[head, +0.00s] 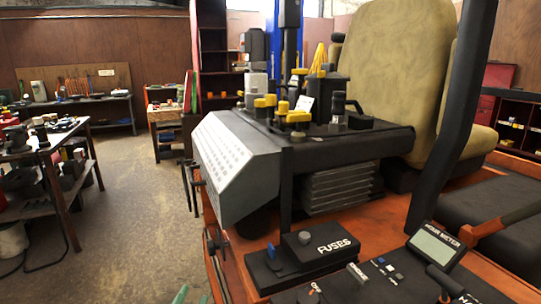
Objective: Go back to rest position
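My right gripper is not in view. The mower's dash carries a black fuses box (315,247), an hour meter (437,245) and small levers and switches. Its tan seat (392,75) stands behind.
A slanted grey perforated panel (235,160) and a black deck (340,148) with yellow-capped parts stand beside the seat. A dark post (455,130) rises at the right. A cluttered workbench (40,150) stands at the left. The floor (135,225) between bench and mower is clear.

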